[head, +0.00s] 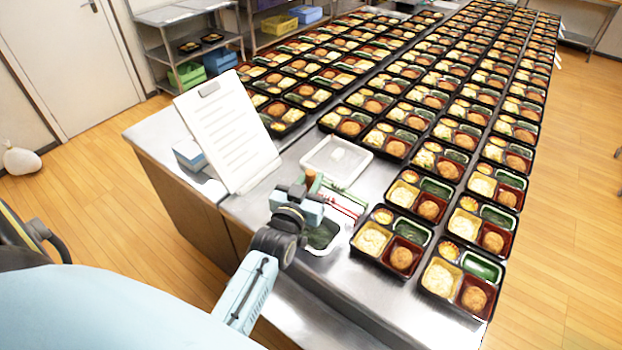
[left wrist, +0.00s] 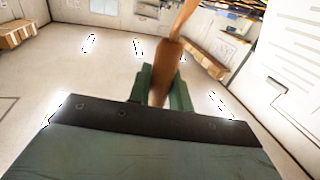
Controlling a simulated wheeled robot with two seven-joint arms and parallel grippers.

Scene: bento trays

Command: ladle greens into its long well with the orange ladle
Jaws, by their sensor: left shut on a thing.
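My left gripper (head: 313,183) is over the steel counter beside the pan of greens, with its green fingers shut on the orange ladle (left wrist: 170,65). In the left wrist view the handle stands up between the fingers (left wrist: 162,88); the ladle's bowl is not clearly seen. The dark greens lie in a small white-rimmed pan (head: 310,249), partly hidden by my left wrist. To its right is a black bento tray (head: 378,263) with rice, a brown patty and a green long well (head: 412,231). My right gripper is out of view.
A white sheet on a stand (head: 228,130) rises to the left of the gripper. Long rows of filled trays cover the counter to the right and back.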

